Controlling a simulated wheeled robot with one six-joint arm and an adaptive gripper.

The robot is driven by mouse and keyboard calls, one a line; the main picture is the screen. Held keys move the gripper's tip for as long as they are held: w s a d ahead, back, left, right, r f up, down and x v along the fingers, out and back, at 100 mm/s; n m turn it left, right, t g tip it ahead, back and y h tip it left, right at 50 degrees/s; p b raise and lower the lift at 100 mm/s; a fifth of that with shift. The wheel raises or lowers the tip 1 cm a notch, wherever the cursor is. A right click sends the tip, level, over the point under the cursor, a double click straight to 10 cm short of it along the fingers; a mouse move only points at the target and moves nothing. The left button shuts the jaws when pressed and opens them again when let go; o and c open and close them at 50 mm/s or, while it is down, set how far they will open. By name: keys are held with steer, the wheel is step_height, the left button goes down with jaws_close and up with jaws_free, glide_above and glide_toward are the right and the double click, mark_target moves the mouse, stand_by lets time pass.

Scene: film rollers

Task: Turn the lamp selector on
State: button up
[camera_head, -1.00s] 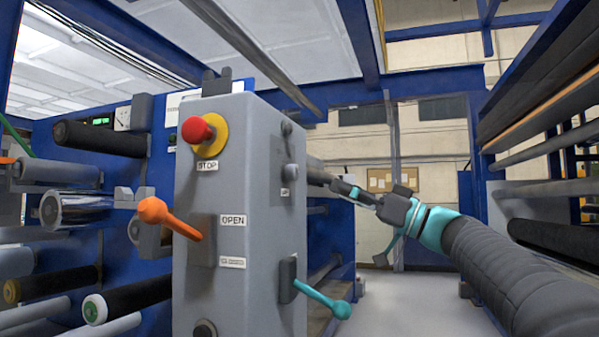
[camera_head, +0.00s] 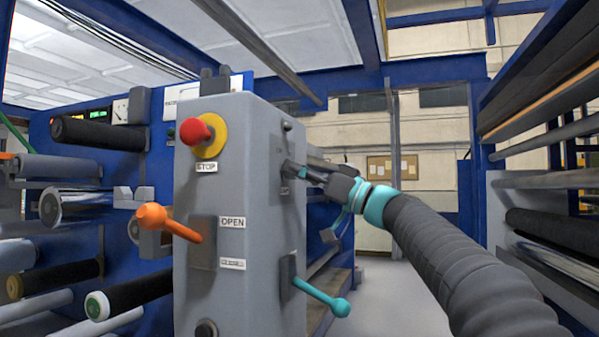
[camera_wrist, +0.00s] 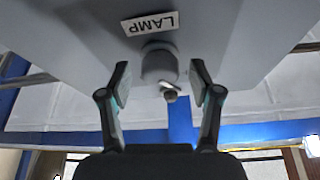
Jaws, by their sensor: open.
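The lamp selector (camera_wrist: 159,64) is a grey round knob on the side face of the grey control box (camera_head: 240,135). In the wrist view it sits below the upside-down LAMP label (camera_wrist: 150,23). My gripper (camera_wrist: 160,82) is open, with one finger on each side of the knob's line and a gap to each side. I cannot tell whether the fingertips reach its depth. In the head view my gripper (camera_head: 292,170) is at the box's right side face and largely hides the selector. The selector's pointing direction is unclear.
The box also carries a red STOP button (camera_head: 196,130), an orange lever (camera_head: 168,222) by the OPEN label and a teal lever (camera_head: 322,297) below my gripper. Rollers (camera_head: 98,133) stand at left. The aisle floor (camera_head: 395,295) is clear.

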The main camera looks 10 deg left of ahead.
steer(key=c, duration=1.1)
steer(key=shift+c, duration=0.2)
steer(key=shift+m, duration=0.5)
steer(key=shift+s+r+m+t+h+p, duration=0.1)
steer(key=shift+m+t+h+p, duration=0.6)
steer(key=shift+m, duration=1.7)
steer(key=shift+w+m+t+h+p, duration=0.1)
steer(key=shift+m+t+h+p, duration=0.6)
steer(key=shift+m, duration=1.7)
steer(key=shift+s+r+m+t+h+p, duration=0.1)
steer(key=shift+m+t+h+p, duration=0.2)
steer(key=shift+m+t+h, duration=1.45)
steer(key=shift+f+m+g+y, duration=0.15)
steer(key=shift+m+g+y, duration=0.5)
steer(key=shift+m+y, duration=0.15)
steer(key=o, duration=1.1)
steer(key=shift+o, duration=0.2)
